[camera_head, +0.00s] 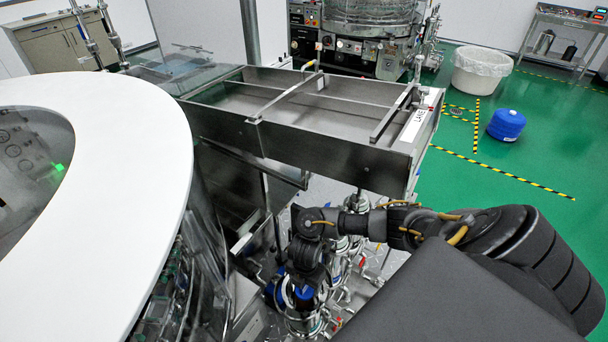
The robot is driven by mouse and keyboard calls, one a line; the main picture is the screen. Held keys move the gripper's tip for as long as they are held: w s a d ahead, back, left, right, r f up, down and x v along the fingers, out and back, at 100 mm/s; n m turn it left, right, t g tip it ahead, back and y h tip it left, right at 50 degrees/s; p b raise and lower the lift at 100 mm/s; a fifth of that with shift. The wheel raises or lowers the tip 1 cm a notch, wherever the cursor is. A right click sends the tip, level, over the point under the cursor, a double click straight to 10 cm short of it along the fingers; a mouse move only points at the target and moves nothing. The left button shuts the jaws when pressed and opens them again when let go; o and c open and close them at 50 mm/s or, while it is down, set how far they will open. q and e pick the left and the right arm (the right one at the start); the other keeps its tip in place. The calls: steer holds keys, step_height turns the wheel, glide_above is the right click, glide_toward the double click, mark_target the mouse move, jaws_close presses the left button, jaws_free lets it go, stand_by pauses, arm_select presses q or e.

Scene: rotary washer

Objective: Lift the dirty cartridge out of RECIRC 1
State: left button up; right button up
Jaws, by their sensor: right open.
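My right arm reaches in from the right, below the steel tray, and bends down at the wrist. My right gripper (301,284) points down over a steel cylindrical housing (303,324) among the pipework; it is open. Blue patches show around its fingers, but I cannot tell whether they belong to the cartridge or the gripper. The dirty cartridge is not clearly visible, and I cannot tell whether the fingers touch anything. No RECIRC 1 label can be read. My left gripper is not in view.
The steel tray (282,135) overhangs the pipework. A white curved cover (125,130) fills the left. Steel pipes and valves crowd around the gripper. A lined white bin (480,78) and a blue container (507,124) stand on the open green floor at right.

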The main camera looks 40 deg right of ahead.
mark_target(305, 290)
steer(key=shift+f, duration=0.1)
steer(key=shift+s+f, duration=0.1)
steer(key=shift+f, duration=0.25)
steer(key=f, duration=0.4)
steer(key=shift+w+f, duration=0.15)
steer(key=shift+w, duration=0.05)
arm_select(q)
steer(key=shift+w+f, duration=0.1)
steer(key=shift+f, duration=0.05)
arm_select(e)
steer(key=c, duration=1.3)
steer(key=shift+o, duration=0.2)
